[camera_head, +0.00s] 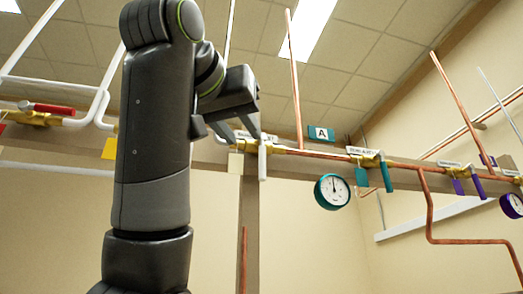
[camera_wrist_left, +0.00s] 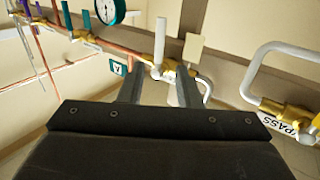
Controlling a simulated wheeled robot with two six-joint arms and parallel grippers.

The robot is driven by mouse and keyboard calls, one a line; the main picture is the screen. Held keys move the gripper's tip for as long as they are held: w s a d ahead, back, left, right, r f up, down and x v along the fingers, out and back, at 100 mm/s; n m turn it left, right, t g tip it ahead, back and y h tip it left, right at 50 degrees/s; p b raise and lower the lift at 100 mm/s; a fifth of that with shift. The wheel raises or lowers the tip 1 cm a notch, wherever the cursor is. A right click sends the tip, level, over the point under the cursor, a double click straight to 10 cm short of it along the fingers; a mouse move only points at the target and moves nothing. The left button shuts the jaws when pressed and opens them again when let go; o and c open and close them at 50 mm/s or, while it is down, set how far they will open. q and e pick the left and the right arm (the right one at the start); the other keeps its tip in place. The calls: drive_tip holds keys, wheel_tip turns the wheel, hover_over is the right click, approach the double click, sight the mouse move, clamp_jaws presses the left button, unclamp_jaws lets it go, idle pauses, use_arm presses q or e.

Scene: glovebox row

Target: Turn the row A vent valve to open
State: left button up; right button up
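The teal A sign (camera_head: 321,133) stands above the copper pipe; it also shows in the left wrist view (camera_wrist_left: 118,67). Left of it is a brass valve with a white lever (camera_head: 262,162) hanging down and a pale tag (camera_head: 236,163). The lever (camera_wrist_left: 160,40) also shows in the wrist view. Right of the sign is a valve with a teal lever (camera_head: 386,177), also hanging down. The small labels are unreadable, so I cannot tell which is the vent valve. My left gripper (camera_head: 243,138) is open close to the white-lever valve. In the wrist view the lever's base lies between the fingertips (camera_wrist_left: 159,74), apparently beyond them. My right gripper is not in view.
A teal-rimmed gauge (camera_head: 332,191) hangs between these valves. Purple levers (camera_head: 478,187) and another gauge (camera_head: 512,205) are at the right. White pipe bends and a red lever (camera_head: 54,109) are at the left. The BYPASS label (camera_wrist_left: 283,117) shows in the wrist view.

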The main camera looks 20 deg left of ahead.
sight(261, 158)
use_arm(q)
drive_tip(key=w+p, duration=0.4)
drive_tip(key=w, duration=0.1)
drive_tip(key=shift+d+r+p, duration=0.1)
drive_tip(key=shift+r+p, duration=0.2)
drive_tip(key=w, duration=0.2)
drive_tip(key=w+p, duration=0.1)
drive_tip(key=w, duration=0.1)
drive_tip(key=w+p, duration=0.1)
drive_tip(key=w, duration=0.1)
drive_tip(key=shift+f, duration=0.25)
clamp_jaws()
